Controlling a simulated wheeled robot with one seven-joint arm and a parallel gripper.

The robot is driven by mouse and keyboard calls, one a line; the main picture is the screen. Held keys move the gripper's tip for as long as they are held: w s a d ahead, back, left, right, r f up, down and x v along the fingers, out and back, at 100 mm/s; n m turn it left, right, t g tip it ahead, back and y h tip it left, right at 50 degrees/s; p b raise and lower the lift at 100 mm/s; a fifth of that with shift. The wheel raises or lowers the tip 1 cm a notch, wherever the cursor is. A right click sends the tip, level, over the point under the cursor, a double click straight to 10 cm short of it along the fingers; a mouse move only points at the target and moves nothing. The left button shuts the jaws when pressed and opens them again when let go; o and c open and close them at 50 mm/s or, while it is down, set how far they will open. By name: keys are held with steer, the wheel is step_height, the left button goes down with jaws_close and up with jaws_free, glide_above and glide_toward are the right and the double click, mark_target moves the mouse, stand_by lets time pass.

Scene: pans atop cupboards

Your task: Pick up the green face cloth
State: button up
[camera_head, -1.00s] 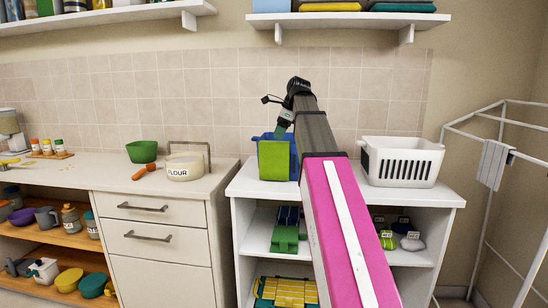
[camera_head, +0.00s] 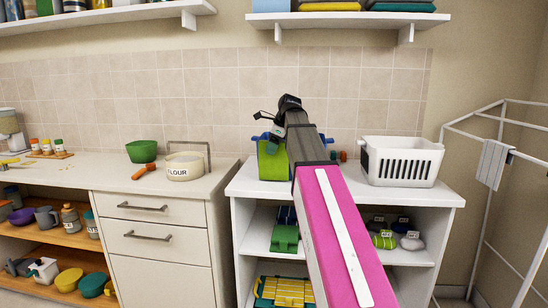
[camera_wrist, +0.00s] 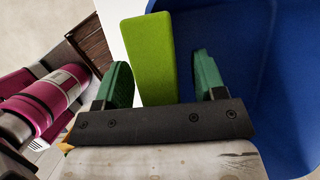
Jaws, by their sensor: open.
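The green face cloth (camera_head: 271,163) hangs over the front rim of a blue bin (camera_wrist: 285,90) on the white shelf unit. In the wrist view the cloth (camera_wrist: 147,50) is a bright green strip between my two dark green fingers. My gripper (camera_wrist: 162,80) is open, with a finger on either side of the cloth and gaps showing beside it. In the head view my gripper (camera_head: 277,134) is at the top of the cloth. My arm and the cloth hide much of the bin.
A white slotted basket (camera_head: 402,162) stands to the right on the same top. On the left counter are a flour pot (camera_head: 185,168) and a green bowl (camera_head: 142,151). A wall shelf (camera_head: 345,18) with folded cloths is above. A white drying rack (camera_head: 494,160) stands at the right.

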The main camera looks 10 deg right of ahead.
steer(key=shift+f, duration=0.25)
steer(key=c, duration=1)
steer(key=shift+r, duration=0.1)
steer(key=shift+c, duration=0.2)
